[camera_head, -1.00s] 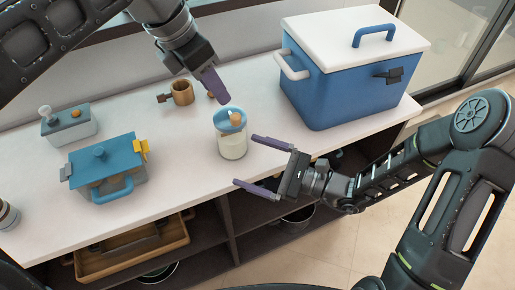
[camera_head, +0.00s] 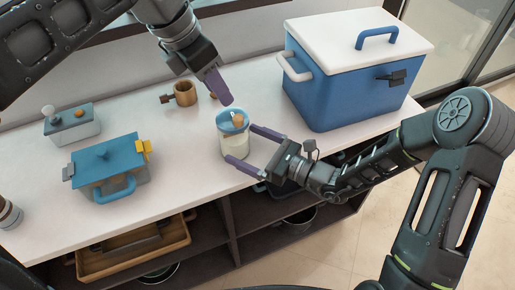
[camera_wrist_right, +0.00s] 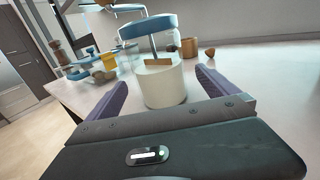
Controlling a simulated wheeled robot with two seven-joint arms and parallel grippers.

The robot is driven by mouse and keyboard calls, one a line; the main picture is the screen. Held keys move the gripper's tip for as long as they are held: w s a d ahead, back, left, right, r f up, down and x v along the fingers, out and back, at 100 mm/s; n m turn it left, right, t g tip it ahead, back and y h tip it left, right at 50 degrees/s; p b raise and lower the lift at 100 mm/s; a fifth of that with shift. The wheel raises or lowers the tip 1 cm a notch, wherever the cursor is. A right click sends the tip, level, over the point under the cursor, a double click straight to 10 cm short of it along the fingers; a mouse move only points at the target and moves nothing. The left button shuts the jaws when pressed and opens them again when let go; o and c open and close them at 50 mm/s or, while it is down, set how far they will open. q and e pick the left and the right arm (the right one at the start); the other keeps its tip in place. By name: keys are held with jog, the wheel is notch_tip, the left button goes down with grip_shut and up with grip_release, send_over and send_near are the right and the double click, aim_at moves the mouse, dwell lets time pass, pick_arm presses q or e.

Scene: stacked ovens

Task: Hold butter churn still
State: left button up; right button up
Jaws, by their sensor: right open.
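In the right wrist view the churn (camera_wrist_right: 163,84) stands between the two fingers. My right gripper (camera_head: 245,146) is open, its purple fingers reaching to either side of the churn from the front right. I cannot tell whether either finger touches it. My left gripper (camera_head: 225,98) is just above and behind the lid, pointing down. Its fingers overlap in the view, so its opening is unclear.
A large blue cooler with a white lid (camera_head: 350,80) stands to the right. A blue-lidded box (camera_head: 105,170), a smaller box (camera_head: 72,125) and a wooden cup (camera_head: 185,93) are on the counter (camera_head: 185,195). Shelves lie below its front edge.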

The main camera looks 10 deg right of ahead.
jog(key=shift+x, duration=2.2)
jog(key=c, duration=2)
jog(key=shift+c, duration=0.2)
